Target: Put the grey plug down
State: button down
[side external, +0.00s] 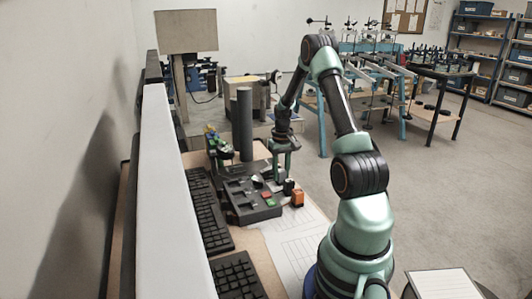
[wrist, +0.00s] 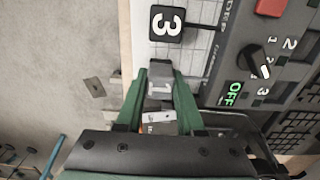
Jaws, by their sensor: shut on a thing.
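In the wrist view my gripper (wrist: 160,80) has its green fingers closed on the grey plug (wrist: 161,72), a small grey block at the fingertips. Pale and brownish parts show between the fingers behind it. In the side view my gripper (side external: 283,148) points down over the far right end of the dark control panel (side external: 254,212). The plug is too small there to make out clearly. I cannot tell from these views whether its underside touches anything.
The panel, with a knob (wrist: 258,60) and a red button (wrist: 271,7), lies right of the plug in the wrist view. An orange block (side external: 298,198) and keyboards (side external: 209,208) are nearby. A grey post (side external: 244,125) stands close left.

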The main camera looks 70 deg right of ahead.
aim_at(281, 170)
jog(key=shift+f, duration=0.2)
jog(key=c, duration=0.5)
grip_release()
jog(key=shift+r, duration=0.1)
notch_tip(281, 170, up, 12)
jog(key=w+a+r+n+t, duration=0.1)
jog(key=w+a+r, duration=0.15)
jog(key=a, duration=0.25)
jog(key=w+a+r+n, duration=0.1)
jog(key=w+a+r, duration=0.1)
jog(key=a+r, duration=0.25)
jog(key=s+a+r+n+t, duration=0.1)
jog(key=a+n, duration=0.1)
jog(key=a, duration=0.7)
jog(key=s+a+r+n+t, duration=0.1)
jog(key=a+n+t, duration=0.1)
jog(key=a, duration=0.7)
jog(key=s+a+r+n+t, duration=0.1)
jog(key=a+r+n, duration=0.1)
jog(key=a, duration=0.7)
jog(key=shift+s+n+t, duration=0.3)
jog(key=shift+s+n, duration=0.1)
jog(key=shift+n, duration=0.1)
jog(key=shift+d+r, duration=0.1)
